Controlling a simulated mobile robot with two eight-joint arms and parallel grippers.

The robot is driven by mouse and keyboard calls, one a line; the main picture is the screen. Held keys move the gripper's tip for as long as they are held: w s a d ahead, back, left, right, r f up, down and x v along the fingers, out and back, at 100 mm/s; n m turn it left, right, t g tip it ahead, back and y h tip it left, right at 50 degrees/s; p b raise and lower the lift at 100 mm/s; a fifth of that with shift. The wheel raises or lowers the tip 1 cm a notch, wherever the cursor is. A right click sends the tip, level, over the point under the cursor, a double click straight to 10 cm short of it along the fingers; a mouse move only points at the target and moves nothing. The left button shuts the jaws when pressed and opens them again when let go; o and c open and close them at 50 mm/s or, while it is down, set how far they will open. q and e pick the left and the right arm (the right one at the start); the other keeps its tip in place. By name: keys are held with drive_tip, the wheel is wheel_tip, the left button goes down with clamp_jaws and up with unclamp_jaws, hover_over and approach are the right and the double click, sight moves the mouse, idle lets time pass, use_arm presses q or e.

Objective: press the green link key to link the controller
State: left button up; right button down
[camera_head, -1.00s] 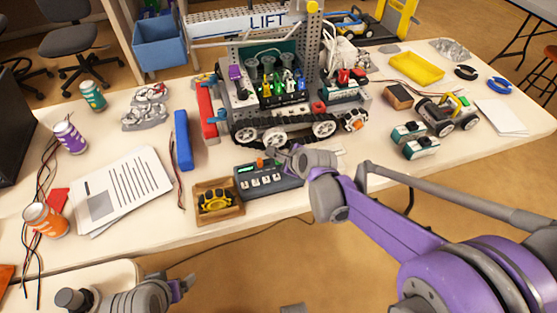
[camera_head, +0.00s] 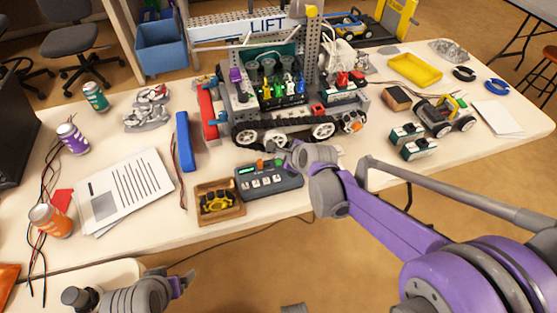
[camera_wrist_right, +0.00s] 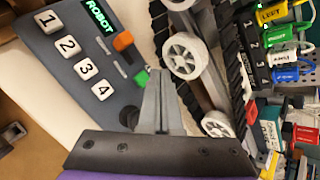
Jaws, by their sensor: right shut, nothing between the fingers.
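The controller (camera_head: 262,183) is a dark grey box with several numbered white keys and a lit green display, lying on the table in front of the tracked robot. In the right wrist view the controller (camera_wrist_right: 62,28) also shows an orange switch and the green link key (camera_wrist_right: 142,78) at its edge. My right gripper (camera_wrist_right: 158,72) is shut and empty, its tips right by the green key; I cannot tell whether they touch it. In the head view the right gripper (camera_head: 281,149) is at the controller's back right corner. My left gripper (camera_head: 187,281) is low at the left, its jaws unclear.
The tracked robot (camera_head: 285,120) with the LIFT beam stands just behind the controller. A small box with a yellow part (camera_head: 217,203) sits to its left, with a blue bar (camera_head: 183,140) and papers (camera_head: 122,190) further left. Small grey-green modules (camera_head: 413,141) lie to the right.

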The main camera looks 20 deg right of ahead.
wheel_tip(320, 180, up, 4)
drive_tip(key=shift+f+p, duration=0.1)
drive_tip(key=shift+p, duration=1.15)
drive_tip(key=s+d+r+n+g+h+p, duration=0.1)
drive_tip(key=s+r+n+p, duration=0.1)
drive_tip(key=s+n, duration=1)
drive_tip(key=s+d+r+n+g+h+p, duration=0.1)
drive_tip(key=s+r+n+g+p, duration=0.1)
drive_tip(key=s+n, duration=1)
drive_tip(key=shift+s+d+r+g+p, duration=0.15)
drive_tip(key=shift+s+r+g+p, duration=0.2)
drive_tip(key=shift+s+p, duration=0.6)
